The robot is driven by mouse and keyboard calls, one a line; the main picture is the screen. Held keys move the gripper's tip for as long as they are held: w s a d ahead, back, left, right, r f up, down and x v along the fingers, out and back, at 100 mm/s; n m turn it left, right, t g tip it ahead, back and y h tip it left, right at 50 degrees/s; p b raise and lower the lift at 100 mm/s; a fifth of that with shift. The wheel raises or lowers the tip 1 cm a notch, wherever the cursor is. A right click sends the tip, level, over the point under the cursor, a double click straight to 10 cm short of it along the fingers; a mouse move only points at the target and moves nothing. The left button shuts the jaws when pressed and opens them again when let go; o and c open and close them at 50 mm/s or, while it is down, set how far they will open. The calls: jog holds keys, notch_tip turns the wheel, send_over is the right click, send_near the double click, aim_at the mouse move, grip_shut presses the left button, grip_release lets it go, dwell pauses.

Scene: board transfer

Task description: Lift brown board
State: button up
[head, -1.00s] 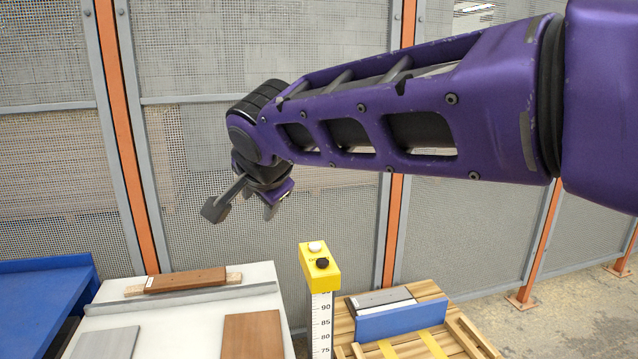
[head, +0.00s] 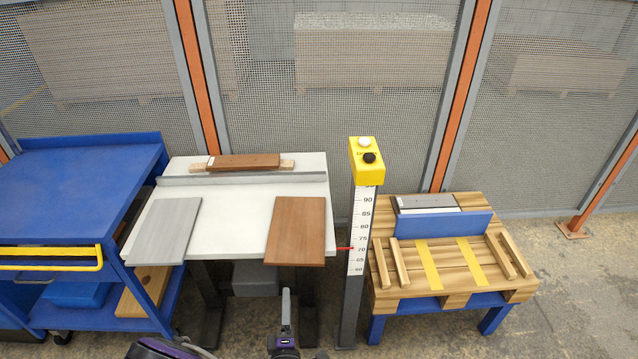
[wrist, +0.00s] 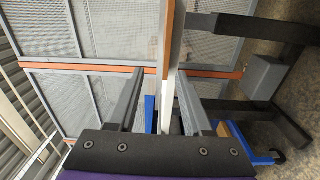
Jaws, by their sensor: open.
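The brown board (head: 297,231) lies flat on the right side of the white table (head: 240,215), its near end at the table's front edge. In the head view, part of my gripper (head: 286,318) shows low in front of the table, short of the board. In the wrist view, my gripper (wrist: 168,80) is open with nothing gripped. A thin brown edge (wrist: 167,45), seemingly the board, and the pale table edge appear ahead between the fingers. The gap to them is hard to judge.
A grey board (head: 165,231) lies at the table's left. Another brown piece (head: 243,161) rests at the back, behind a grey rail. A yellow-topped scale post (head: 357,235) stands close right, beside a wooden pallet stand (head: 450,285). A blue cart (head: 75,190) stands left.

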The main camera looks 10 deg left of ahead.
aim_at(294, 265)
jog(key=x, duration=0.4)
jog(key=d+f+x, duration=0.1)
jog(key=x, duration=0.9)
jog(key=shift+w+d+f+b, duration=0.25)
jog(key=shift+w+d+b, duration=0.1)
jog(key=shift+w, duration=0.1)
grip_shut()
jog(key=shift+r, duration=0.1)
dwell(0.6)
